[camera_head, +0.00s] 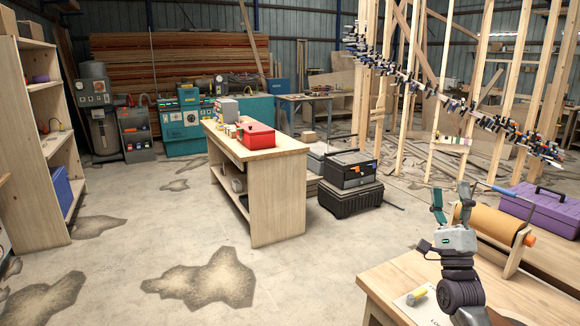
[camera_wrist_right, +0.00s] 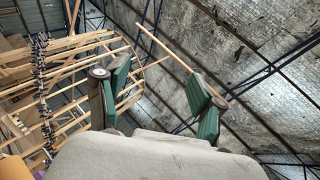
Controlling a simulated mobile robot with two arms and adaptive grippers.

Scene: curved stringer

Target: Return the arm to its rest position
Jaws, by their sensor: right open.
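My right gripper (camera_head: 451,202) is raised above the near end of a wooden workbench (camera_head: 400,274) at the lower right of the head view. Its fingers point upward. In the right wrist view, the two green-padded fingers (camera_wrist_right: 160,95) stand well apart with nothing between them, and the roof shows behind. My left gripper is in neither view.
On the bench stand a brown paper roll (camera_head: 487,222) on a wooden holder, close right of my gripper, and a purple toolbox (camera_head: 540,210). A yellow-grey object (camera_head: 418,295) lies beside my wrist. A clamped timber frame (camera_head: 460,110) rises behind. The floor at left is mostly clear.

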